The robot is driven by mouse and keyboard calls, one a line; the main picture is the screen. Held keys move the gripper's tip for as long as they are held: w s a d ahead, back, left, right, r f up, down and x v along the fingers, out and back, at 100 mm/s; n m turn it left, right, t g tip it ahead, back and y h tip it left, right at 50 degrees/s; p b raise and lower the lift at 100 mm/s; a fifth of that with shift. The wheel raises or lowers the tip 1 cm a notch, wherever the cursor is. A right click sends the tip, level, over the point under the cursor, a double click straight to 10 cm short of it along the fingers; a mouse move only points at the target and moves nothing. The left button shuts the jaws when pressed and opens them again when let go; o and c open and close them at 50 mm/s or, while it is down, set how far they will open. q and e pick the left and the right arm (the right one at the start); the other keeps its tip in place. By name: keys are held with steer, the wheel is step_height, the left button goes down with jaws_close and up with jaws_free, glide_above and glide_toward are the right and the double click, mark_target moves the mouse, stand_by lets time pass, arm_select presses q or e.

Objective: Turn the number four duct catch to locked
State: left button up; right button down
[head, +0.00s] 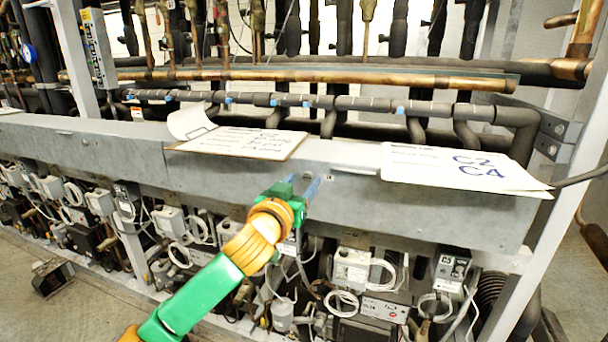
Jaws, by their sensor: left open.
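The long grey metal duct (350,203) runs across the rack from the left to the right upright. Small fittings show faintly along its upper edge, one of them (341,170) just right of my left gripper. I cannot read a number on any of them or tell which is catch four or how it is set. My right gripper is not in view.
Copper and dark pipes (300,77) run behind. Below hang grey boxes and looped cables (352,268). A metal upright (562,170) stands at the right.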

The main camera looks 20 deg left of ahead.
arm_select(q)
steer(key=shift+w+d, duration=0.1)
steer(key=shift+w, duration=0.7)
jaws_close()
